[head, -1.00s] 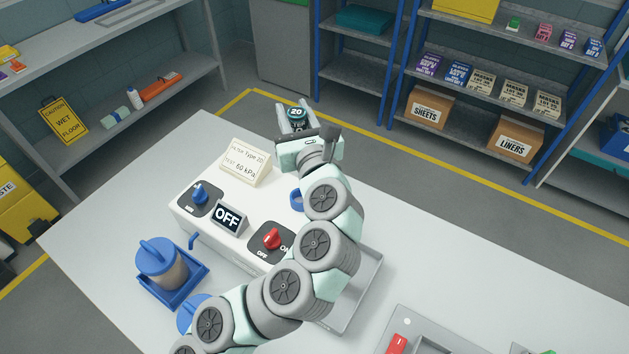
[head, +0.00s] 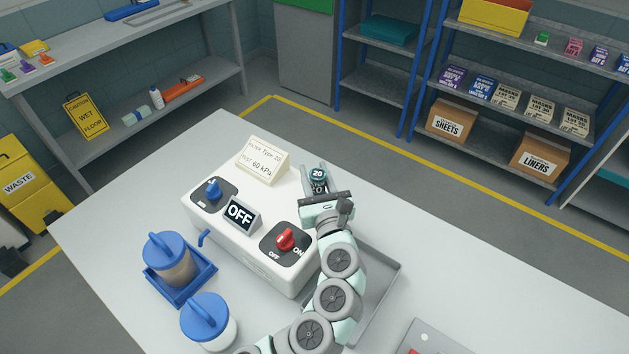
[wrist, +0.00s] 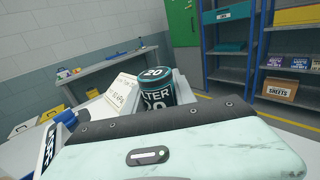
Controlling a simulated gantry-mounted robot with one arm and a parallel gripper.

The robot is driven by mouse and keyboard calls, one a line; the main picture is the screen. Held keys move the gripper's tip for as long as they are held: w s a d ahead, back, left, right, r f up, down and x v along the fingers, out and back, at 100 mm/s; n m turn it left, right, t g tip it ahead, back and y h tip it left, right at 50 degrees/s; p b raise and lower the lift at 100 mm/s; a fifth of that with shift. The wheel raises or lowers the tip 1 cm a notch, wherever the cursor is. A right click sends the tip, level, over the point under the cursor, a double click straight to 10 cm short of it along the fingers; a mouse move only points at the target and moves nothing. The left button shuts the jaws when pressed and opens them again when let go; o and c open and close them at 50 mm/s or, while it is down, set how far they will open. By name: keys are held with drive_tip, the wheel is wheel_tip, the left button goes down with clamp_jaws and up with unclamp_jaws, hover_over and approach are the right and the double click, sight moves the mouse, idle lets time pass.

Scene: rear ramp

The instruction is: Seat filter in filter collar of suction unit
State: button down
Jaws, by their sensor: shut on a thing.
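The filter (head: 318,174) is a dark cylinder with a teal-rimmed top marked "20". It also shows upright in the wrist view (wrist: 155,92), between the fingers. My gripper (head: 317,182) is shut on it at the back right end of the white suction unit (head: 226,246). The filter collar is not clearly seen; my gripper and arm cover that end of the unit. I cannot tell how high the filter is above the unit. The unit's display (head: 240,214) reads OFF. Beside it are a red switch (head: 285,239) and a blue knob (head: 213,190).
A sign card (head: 262,160) reading "Filter Type 20" and "60 kPa" stands behind the unit. A blue-lidded canister in a blue tray (head: 203,285) and another canister (head: 209,322) stand in front. A grey tray (head: 385,285) lies right of the unit.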

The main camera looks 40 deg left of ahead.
wheel_tip(320, 180, down, 2)
drive_tip(key=shift+a+f, duration=0.1)
drive_tip(key=c, duration=1.5)
unclamp_jaws()
drive_tip(key=shift+o, duration=1)
drive_tip(key=shift+s+f, duration=0.1)
drive_tip(key=shift+s, duration=0.05)
drive_tip(key=shift+o, duration=1.3)
drive_tip(key=shift+r, duration=0.2)
drive_tip(key=shift+d+r, duration=0.1)
drive_tip(key=shift+d, duration=0.2)
drive_tip(key=p+v, duration=0.1)
drive_tip(key=v, duration=1)
drive_tip(key=shift+s+d, duration=0.2)
drive_tip(key=shift+d, duration=0.05)
